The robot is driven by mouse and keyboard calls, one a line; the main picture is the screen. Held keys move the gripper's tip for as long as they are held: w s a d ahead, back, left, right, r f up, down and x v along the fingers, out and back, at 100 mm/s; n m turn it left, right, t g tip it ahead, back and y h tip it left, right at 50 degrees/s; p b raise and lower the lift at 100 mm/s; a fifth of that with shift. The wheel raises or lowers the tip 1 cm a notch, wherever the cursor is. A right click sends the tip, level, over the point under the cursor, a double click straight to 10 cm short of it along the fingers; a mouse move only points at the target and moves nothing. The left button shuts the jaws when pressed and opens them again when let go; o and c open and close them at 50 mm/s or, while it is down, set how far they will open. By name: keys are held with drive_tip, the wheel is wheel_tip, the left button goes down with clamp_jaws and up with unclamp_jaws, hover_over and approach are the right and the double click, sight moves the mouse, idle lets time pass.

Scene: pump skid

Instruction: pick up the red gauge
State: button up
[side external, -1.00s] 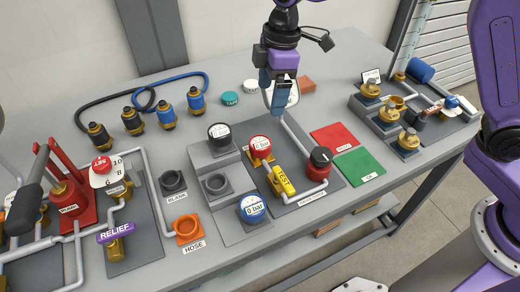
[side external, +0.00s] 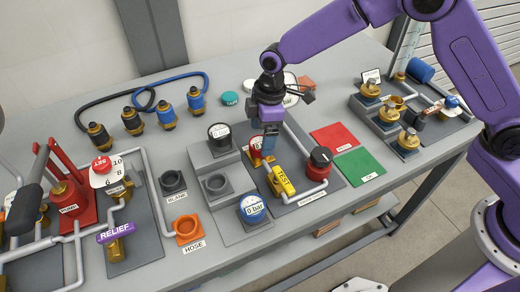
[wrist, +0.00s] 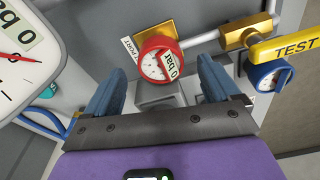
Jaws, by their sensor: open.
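The red gauge (side external: 257,147) has a red rim and a white dial, and sits on a brass fitting by the test port, behind the yellow TEST handle. In the wrist view the red gauge (wrist: 160,60) lies between and beyond my two blue fingertips. My gripper (side external: 268,147) is just above it in the side view, pointing down and partly covering it. My gripper (wrist: 158,88) is open, with nothing between the fingers.
The yellow TEST handle (side external: 283,181) and a black-red knob (side external: 320,160) stand close by. A black gauge (side external: 219,134) and a blue gauge (side external: 252,208) are on the grey stepped block. A large white dial (wrist: 22,50) shows at left. Red (side external: 333,137) and green (side external: 360,167) pads lie right.

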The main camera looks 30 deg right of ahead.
sight(260, 142)
drive_tip(key=f, duration=0.4)
drive_tip(key=shift+a+f, duration=0.35)
drive_tip(key=shift+f, duration=0.05)
drive_tip(key=c, duration=1.3)
drive_tip(key=shift+c, duration=0.2)
drive_tip(key=shift+r, duration=0.1)
drive_tip(key=shift+r, duration=0.5)
wheel_tip(260, 142, up, 2)
drive_tip(key=shift+r, duration=0.2)
drive_tip(key=s+d+r, duration=0.7)
drive_tip(key=s+r, duration=0.2)
drive_tip(key=s, duration=0.2)
drive_tip(key=shift+s+d+r, duration=0.25)
drive_tip(key=shift+s+d, duration=0.1)
drive_tip(key=shift+d, duration=0.05)
